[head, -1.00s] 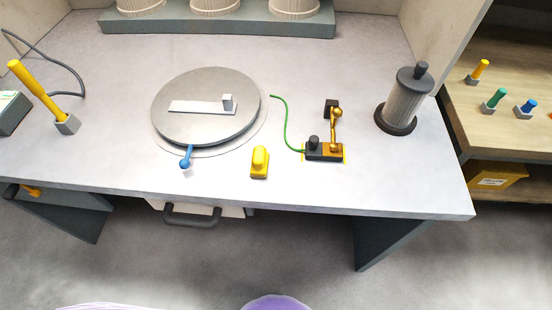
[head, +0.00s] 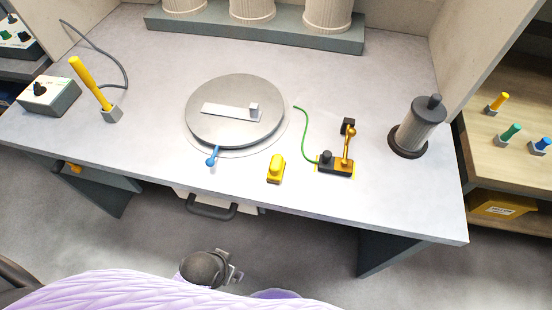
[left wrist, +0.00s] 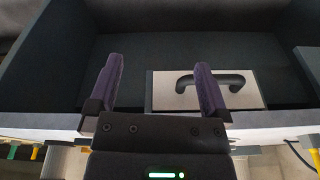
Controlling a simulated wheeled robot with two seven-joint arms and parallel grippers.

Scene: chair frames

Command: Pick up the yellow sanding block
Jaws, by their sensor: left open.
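The yellow sanding block (head: 276,169) lies on the grey worktop (head: 150,150) near its front edge. It sits right of the blue-handled round turntable (head: 235,135) and left of a small black and gold device. My left gripper (head: 237,274) is below and in front of the worktop, lower in the head view than the block and apart from it. In the left wrist view its two purple-padded fingers (left wrist: 157,88) are spread with nothing between them. I cannot make out the block in that view. My right gripper is not in view.
A drawer handle (head: 211,208) sticks out under the worktop; it also shows in the left wrist view (left wrist: 215,80). The black and gold device (head: 336,164) with a green cable stands right of the block. A grey cylinder (head: 417,127) stands farther right. Bare worktop lies around the block.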

